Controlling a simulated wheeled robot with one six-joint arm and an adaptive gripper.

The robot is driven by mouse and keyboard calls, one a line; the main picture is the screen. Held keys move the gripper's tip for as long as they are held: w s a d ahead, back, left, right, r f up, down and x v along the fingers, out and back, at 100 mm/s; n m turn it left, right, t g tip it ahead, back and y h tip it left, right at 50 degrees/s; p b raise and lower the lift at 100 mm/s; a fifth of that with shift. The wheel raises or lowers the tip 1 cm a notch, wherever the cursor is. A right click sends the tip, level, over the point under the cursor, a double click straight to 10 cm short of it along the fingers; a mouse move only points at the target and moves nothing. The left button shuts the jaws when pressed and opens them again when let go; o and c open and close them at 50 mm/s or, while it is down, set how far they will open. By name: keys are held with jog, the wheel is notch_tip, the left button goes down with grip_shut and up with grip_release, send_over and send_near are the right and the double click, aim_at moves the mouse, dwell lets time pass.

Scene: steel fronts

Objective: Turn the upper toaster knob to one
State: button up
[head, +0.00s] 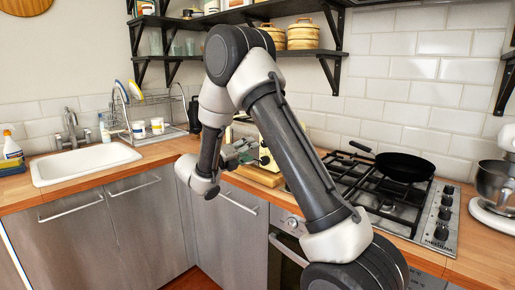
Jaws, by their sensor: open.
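A pale cream appliance (265,158), probably the toaster, stands on the counter in the corner, mostly hidden behind my arm and gripper. Its knobs are too small and too covered to make out. My gripper (250,153) is open and points right, in front of the appliance or close to its face. I cannot tell whether it touches it. Nothing shows between the fingers.
A wooden board (258,177) lies below my gripper. A gas hob (365,200) with a black pan (404,167) is to the right, beside a stand mixer (495,185). A sink (85,163) and dish rack (153,115) are left. Shelves (270,12) hang above.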

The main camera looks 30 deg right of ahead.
jog(key=v, duration=0.3)
jog(key=shift+s+a, duration=0.1)
jog(key=shift+a, duration=0.3)
